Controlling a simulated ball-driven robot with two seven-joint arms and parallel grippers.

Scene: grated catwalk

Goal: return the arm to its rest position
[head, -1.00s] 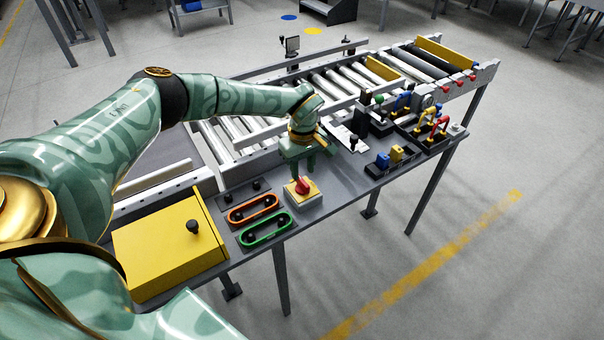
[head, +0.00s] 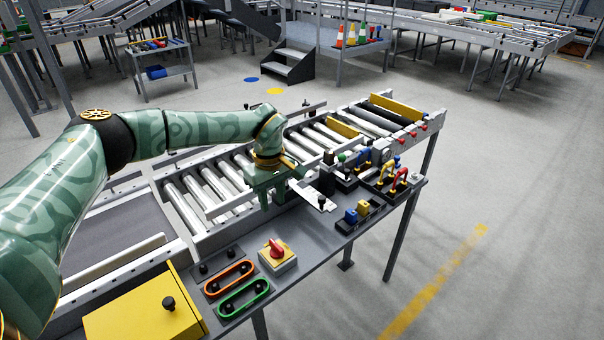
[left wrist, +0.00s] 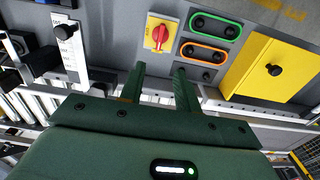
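My left arm reaches in from the left in the head view, green with gold bands. My left gripper (head: 275,199) hangs over the conveyor side of the bench, beyond the red rotary switch (head: 277,249) on its yellow-and-white box. In the left wrist view the two fingers (left wrist: 160,88) are apart, with nothing between them. The red switch also shows there (left wrist: 159,36), ahead of the fingers and apart from them. My right gripper is in neither view.
The bench has an orange-rimmed slot (head: 229,279), a green-rimmed slot (head: 244,298) and a yellow box lid (head: 140,315). A roller conveyor (head: 215,180) runs behind. Coloured padlocks (head: 357,213) and black trays stand at the right. Open floor lies right of the bench.

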